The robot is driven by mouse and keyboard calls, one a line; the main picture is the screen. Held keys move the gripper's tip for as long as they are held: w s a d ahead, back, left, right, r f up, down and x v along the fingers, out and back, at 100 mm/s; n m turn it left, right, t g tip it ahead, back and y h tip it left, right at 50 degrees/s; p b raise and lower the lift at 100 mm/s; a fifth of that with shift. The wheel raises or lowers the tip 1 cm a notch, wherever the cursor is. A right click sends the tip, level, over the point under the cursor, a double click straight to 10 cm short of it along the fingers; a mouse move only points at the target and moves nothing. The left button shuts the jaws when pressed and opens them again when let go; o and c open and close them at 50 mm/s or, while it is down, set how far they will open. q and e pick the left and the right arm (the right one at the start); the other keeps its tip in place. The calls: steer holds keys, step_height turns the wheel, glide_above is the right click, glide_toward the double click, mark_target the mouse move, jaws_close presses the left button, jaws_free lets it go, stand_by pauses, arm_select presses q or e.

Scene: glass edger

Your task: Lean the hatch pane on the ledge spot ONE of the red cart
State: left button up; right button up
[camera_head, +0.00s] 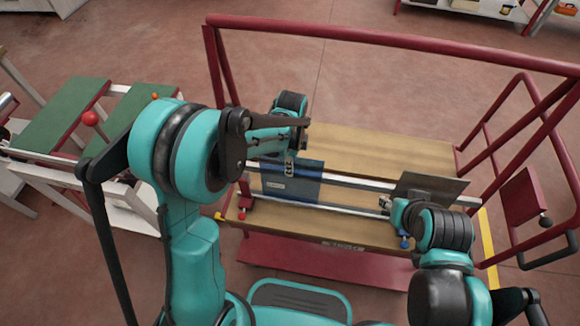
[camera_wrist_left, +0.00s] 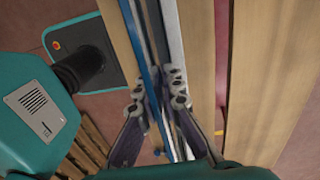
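A blue pane (camera_head: 290,184) with a small pale label stands on the left part of the red cart's rack, against the upper pale rail (camera_head: 345,180). Its blue edge shows in the left wrist view (camera_wrist_left: 151,62). My left gripper (camera_head: 290,166) is at the pane's top edge, with a finger on each side of it; whether they press on it is unclear. A dark grey pane (camera_head: 432,186) stands tilted at the right end of the rack. My right gripper (camera_head: 387,203) is beside its lower left, its fingers partly hidden. No spot number is readable.
The red cart has a tall red rail (camera_head: 400,41) along its far side and a wooden deck (camera_head: 385,150). A stand with green boards (camera_head: 62,117) and a red knob is at the left. Bare floor lies behind the cart.

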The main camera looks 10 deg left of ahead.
arm_select(q)
steer(key=shift+o, duration=1.4)
step_height(320, 180, up, 12)
steer(key=shift+w, duration=0.45)
steer(key=s+a+r+n+t, duration=0.1)
steer(key=s+a+n+t, duration=0.2)
steer(key=s+n, duration=0.4)
steer(key=s+a+r+n+t, duration=0.1)
steer(key=s+a+n+t, duration=0.3)
steer(key=s+n, duration=0.4)
steer(key=n+t, duration=0.1)
steer(key=n, duration=0.2)
steer(key=shift+a+r, duration=0.15)
steer(key=shift+a, duration=0.05)
